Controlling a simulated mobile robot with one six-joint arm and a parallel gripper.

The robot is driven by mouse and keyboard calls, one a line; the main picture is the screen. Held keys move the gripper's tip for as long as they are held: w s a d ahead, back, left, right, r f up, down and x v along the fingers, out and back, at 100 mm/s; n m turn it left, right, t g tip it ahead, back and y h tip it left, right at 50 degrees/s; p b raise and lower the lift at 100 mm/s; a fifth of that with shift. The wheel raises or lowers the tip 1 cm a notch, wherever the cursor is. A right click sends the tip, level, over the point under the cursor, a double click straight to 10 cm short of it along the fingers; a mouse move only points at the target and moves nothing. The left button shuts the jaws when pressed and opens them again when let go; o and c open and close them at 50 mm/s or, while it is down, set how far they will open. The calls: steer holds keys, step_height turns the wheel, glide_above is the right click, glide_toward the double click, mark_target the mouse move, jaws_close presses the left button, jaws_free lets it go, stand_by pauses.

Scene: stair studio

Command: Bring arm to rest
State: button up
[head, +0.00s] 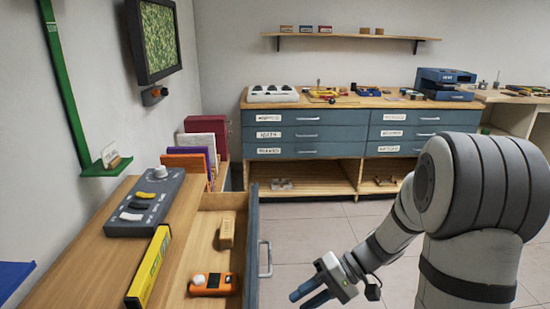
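My gripper (312,290) hangs low at the bottom middle, at the end of my bent grey arm. Its blue fingers point left, toward the open drawer (195,262), and are apart from the drawer's handle (265,258). I see no object between the fingers, but they are small and seen at an angle, so the gap is hard to judge. In the drawer lie an orange device (222,287) with a white knob and a tan block (227,230).
A grey control panel (140,222) and a yellow level (150,268) lie on the wooden bench. Files (205,135) stand at its far end. A blue drawer cabinet (340,130) stands along the back wall. Tiled floor (310,222) is clear between.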

steer(key=s+d+r+t+h+p, duration=0.2)
steer(key=s+r+h+p, duration=0.1)
steer(key=r, duration=0.4)
steer(key=s+d+r+t+h+p, duration=0.2)
steer(key=s+d+r+h+p, duration=0.1)
steer(key=r+p, duration=0.3)
steer(key=s+d+r+m+t+h+p, duration=0.1)
steer(key=s+d+r+h+p, duration=0.2)
steer(key=r, duration=0.6)
steer(key=shift+s+r+t+h+p, duration=0.25)
steer(key=shift+s+t+h+p, duration=0.15)
steer(key=shift+h+p, duration=0.7)
